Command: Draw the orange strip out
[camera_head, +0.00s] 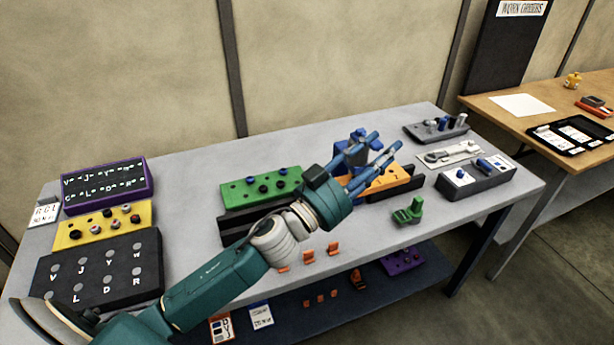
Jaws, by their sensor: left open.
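The orange strip (401,184) lies in a dark holder (414,188) right of the middle of the grey table, and my left gripper and wrist hide part of it. My left arm reaches in from the lower left. My left gripper (386,142) has its blue fingers apart, pointing up and right over the strip's far side. Nothing shows between the fingertips. I cannot tell whether a finger touches the strip. My right gripper is out of view.
A green block (262,188) with knobs stands left of my gripper. A blue part (347,137) is close behind it. A green bracket (408,212) and small orange pieces (309,256) lie in front. Grey fixtures (476,180) stand at right. Bare tabletop lies at left centre.

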